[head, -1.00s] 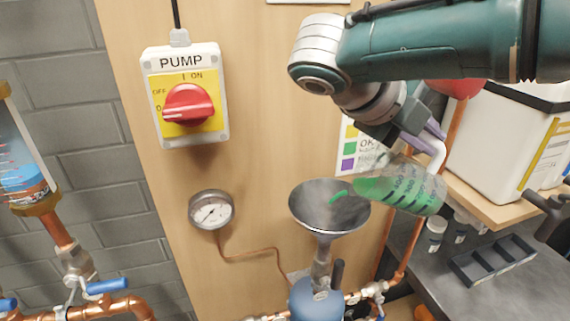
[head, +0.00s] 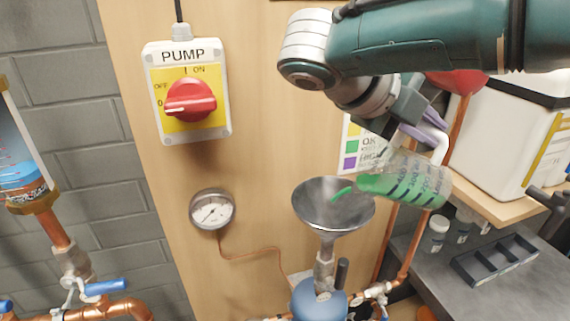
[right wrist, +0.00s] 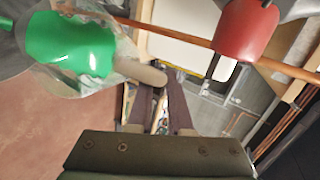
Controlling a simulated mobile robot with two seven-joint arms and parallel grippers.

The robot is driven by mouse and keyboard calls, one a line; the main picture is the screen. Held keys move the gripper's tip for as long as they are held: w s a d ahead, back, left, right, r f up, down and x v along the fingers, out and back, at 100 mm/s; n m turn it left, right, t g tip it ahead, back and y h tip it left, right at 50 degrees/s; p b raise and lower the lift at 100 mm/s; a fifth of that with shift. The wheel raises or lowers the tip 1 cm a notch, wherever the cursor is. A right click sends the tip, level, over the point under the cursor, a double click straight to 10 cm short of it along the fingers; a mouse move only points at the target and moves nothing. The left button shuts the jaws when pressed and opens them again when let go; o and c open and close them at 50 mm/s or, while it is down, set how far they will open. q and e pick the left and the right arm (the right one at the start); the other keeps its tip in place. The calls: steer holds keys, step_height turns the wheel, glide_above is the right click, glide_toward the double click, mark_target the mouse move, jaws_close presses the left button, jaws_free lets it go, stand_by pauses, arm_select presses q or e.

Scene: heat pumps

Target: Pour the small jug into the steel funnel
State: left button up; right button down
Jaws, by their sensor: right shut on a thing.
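The small jug (head: 408,186) is clear with dark markings and holds green liquid. It is tilted far over, its mouth to the left, at the right rim of the steel funnel (head: 327,213). A short green stream (head: 343,194) shows from its lip over the funnel bowl. My right gripper (head: 428,133) is shut on the jug's white handle, above and behind the jug. In the right wrist view the purple fingers (right wrist: 160,92) close on the handle, and the jug (right wrist: 75,48) shows green at upper left. My left gripper is not in view.
The funnel stands on a blue vessel (head: 318,300) with copper pipes. A pump switch (head: 190,100) and a pressure gauge (head: 212,209) are on the wooden panel. A white container (head: 510,130) stands on a shelf at right, above a black tray (head: 495,260).

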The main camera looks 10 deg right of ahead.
steer(key=shift+w+a+r+b, duration=0.1)
steer(key=shift+a+r+b, duration=0.15)
steer(key=shift+b, duration=0.2)
stand_by(0.4)
